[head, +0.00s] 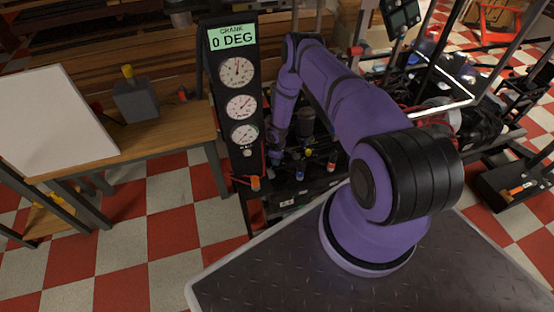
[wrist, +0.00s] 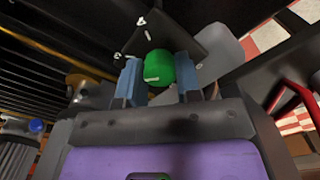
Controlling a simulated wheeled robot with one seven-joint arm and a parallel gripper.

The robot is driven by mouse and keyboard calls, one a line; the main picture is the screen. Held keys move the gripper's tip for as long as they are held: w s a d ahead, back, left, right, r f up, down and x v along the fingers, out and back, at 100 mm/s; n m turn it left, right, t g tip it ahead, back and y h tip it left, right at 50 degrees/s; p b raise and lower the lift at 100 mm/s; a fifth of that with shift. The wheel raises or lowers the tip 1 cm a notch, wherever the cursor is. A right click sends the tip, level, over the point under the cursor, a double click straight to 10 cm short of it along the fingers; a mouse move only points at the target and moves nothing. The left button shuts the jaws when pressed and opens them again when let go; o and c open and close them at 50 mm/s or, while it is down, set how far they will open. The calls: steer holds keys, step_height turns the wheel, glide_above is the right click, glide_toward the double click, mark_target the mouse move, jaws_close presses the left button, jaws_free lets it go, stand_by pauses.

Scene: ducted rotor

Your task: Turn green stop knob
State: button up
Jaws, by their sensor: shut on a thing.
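The green stop knob (wrist: 159,68) is a round green knob with a pale mark on its lower left, in front of a dark plate (wrist: 150,35) with small white markings. My gripper (wrist: 158,82) shows in the wrist view with a blue-grey finger on each side of the knob, shut on it. The knob's far side is hidden. In the head view my purple arm reaches to the machine behind the gauge panel, and I cannot make out the knob or the fingertips there.
A black gauge panel (head: 238,105) with a green display reading "CRANK 0 DEG" and several dials stands left of my arm. A wooden bench (head: 165,130) with a grey box (head: 136,100) and a white board (head: 52,120) is at left. Checkered floor (head: 165,228) lies open in front of it.

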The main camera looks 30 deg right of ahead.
steer(key=n, duration=0.4)
steer(key=shift+n, duration=0.4)
steer(key=n, duration=0.9)
steer(key=shift+n, duration=2.2)
steer(key=o, duration=0.9)
steer(key=shift+r, duration=0.1)
